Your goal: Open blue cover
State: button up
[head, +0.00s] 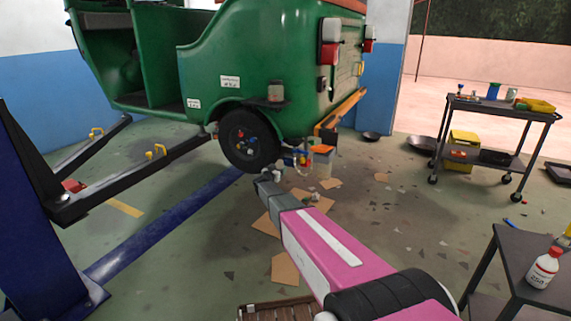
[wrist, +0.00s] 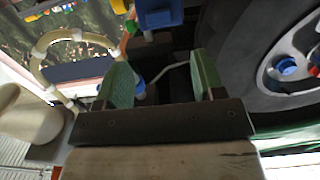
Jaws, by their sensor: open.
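My gripper (wrist: 163,78) is open in the wrist view, with its two green-padded fingers apart and nothing clearly held between them. A blue block-like part (wrist: 158,14), possibly the blue cover, shows at the top edge, beyond the fingertips and partly cut off. A smaller blue piece (wrist: 139,84) shows just beside the left finger. A pale curved tube runs between the fingers. In the head view my gripper (head: 266,181) is low, beside the rear wheel (head: 248,139) of the green rickshaw (head: 225,75). Small coloured parts (head: 302,158) sit behind the wheel; a cover cannot be told apart there.
The wheel (wrist: 262,50) is close on the right in the wrist view, and a beige hose loop (wrist: 72,38) is at left. A blue lift post (head: 40,220) with dark arms stands left. A black cart (head: 498,108) and a dark table (head: 535,255) stand right. Cardboard pieces (head: 285,270) lie on the floor.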

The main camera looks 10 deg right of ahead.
aim_at(287, 161)
jog(key=x, duration=0.9)
